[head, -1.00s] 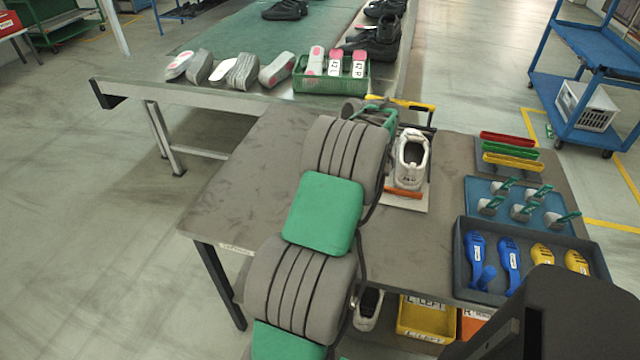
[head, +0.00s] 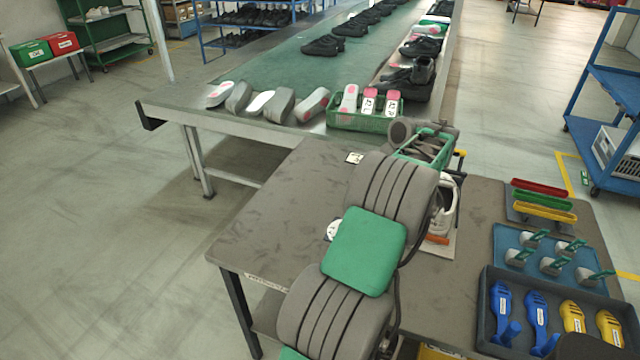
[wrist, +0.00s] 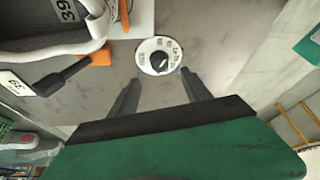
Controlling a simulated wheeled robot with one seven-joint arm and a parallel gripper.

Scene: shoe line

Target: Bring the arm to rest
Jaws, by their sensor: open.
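My arm reaches up over the grey worktable (head: 270,215) in the head view. Its wrist covers part of the white shoe (head: 446,205), which stands on a light board. In the wrist view my gripper (wrist: 160,95) is open, its two dark fingers spread with nothing between them. A round white disc with a black knob (wrist: 159,57) lies on the table just beyond the fingertips, apart from them. The shoe (wrist: 60,30) shows at the upper left of the wrist view, beside an orange block (wrist: 97,52). The fingers are hidden in the head view.
A conveyor table (head: 240,125) with shoes, insoles and a green crate (head: 365,122) stands behind. At right are coloured trays (head: 541,204), a blue tray with several tools (head: 510,240), and a dark bin (head: 484,318) of blue and yellow pieces. A blue cart (head: 600,125) stands far right.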

